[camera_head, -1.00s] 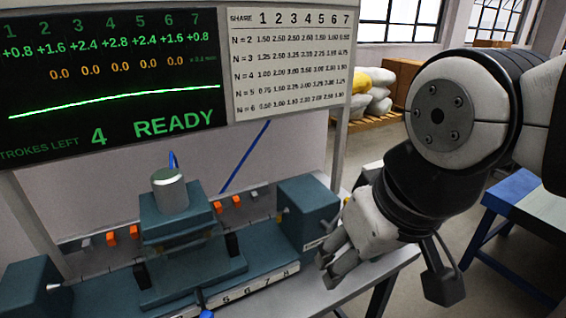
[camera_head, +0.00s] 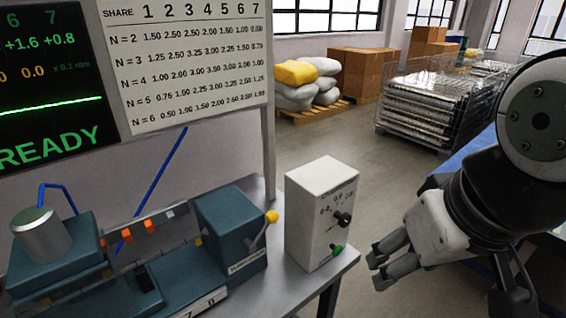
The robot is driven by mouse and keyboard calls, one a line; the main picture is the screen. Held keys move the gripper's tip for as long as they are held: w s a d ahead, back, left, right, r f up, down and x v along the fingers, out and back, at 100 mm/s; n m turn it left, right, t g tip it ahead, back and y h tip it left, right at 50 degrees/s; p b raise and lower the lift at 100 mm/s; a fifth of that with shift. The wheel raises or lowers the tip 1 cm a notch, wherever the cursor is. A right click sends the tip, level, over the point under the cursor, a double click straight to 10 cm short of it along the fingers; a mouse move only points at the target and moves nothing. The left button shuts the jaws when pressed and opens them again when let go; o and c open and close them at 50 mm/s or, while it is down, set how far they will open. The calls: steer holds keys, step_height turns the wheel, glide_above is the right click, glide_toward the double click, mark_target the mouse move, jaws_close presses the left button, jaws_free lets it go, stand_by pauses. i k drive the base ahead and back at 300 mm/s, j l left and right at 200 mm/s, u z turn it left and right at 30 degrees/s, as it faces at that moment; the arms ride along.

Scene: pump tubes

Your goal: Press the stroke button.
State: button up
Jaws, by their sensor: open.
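A white control box (camera_head: 320,212) stands at the right end of the bench. Its front face carries a black knob (camera_head: 343,218) with a printed scale, and a green button (camera_head: 338,250) low down near the bench edge. No readable label shows which one is the stroke button. My gripper (camera_head: 374,271) is open and empty, to the right of the box and a little lower than the green button, with a gap between them in the picture. Its fingers point left toward the box.
The teal press machine (camera_head: 230,232) with a yellow-knobbed lever (camera_head: 271,217) stands left of the box. A screen (camera_head: 45,95) reads READY beside a share table (camera_head: 190,60). Pallets, cartons (camera_head: 365,70) and a wire cage (camera_head: 440,110) stand behind on open floor.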

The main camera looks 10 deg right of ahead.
mark_target(337, 250)
steer(key=k+l, duration=0.15)
steer(key=k+j, duration=0.15)
steer(key=j, duration=0.2)
steer(key=k+j+z, duration=0.1)
steer(key=j, duration=0.25)
steer(key=k+j, duration=0.2)
steer(key=j, duration=0.15)
steer(key=k+j+z, duration=0.1)
steer(key=j, duration=0.25)
steer(key=k+j, duration=0.25)
steer(key=i+j+z, duration=0.05)
steer(key=j, duration=0.05)
